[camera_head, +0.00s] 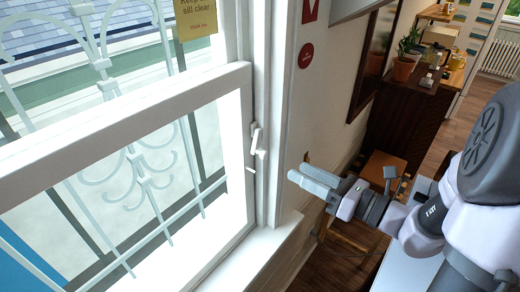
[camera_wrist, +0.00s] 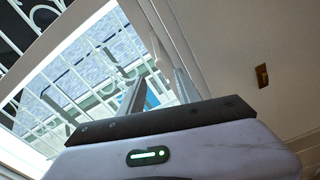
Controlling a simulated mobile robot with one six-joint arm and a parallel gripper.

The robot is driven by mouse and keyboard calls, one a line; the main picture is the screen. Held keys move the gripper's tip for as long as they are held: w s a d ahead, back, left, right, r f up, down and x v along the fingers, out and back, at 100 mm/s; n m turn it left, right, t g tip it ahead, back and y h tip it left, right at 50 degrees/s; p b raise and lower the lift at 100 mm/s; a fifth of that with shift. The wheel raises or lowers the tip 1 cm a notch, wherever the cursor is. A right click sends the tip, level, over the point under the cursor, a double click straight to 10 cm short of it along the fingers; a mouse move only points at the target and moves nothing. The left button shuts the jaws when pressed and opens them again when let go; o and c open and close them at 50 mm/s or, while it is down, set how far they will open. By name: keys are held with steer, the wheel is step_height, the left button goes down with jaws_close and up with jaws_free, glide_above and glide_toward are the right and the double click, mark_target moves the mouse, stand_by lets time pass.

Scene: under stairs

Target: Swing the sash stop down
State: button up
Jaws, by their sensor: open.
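The sash stop (camera_head: 257,141) is a small white lever on the right side of the white window frame, beside the sash. Its arm stands close to upright, above a small white piece (camera_head: 250,169) on the frame. My gripper (camera_head: 299,173) is to the right of the stop and slightly lower in the picture, apart from it. Its two fingers point left toward the window. In the wrist view, the fingers (camera_wrist: 158,88) stand apart with nothing between them.
The window sash (camera_head: 120,112) fills the left, with white ironwork behind it. A yellow sign (camera_head: 195,17) hangs on the glass. The sill (camera_head: 245,258) is clear. A wooden stool (camera_head: 383,168) and dark cabinet (camera_head: 402,105) stand at right. A brass plate (camera_wrist: 262,76) is on the wall.

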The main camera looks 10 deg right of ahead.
mark_target(266, 155)
steer(key=b+x, duration=0.1)
steer(key=x, duration=1)
steer(key=shift+w+a, duration=0.25)
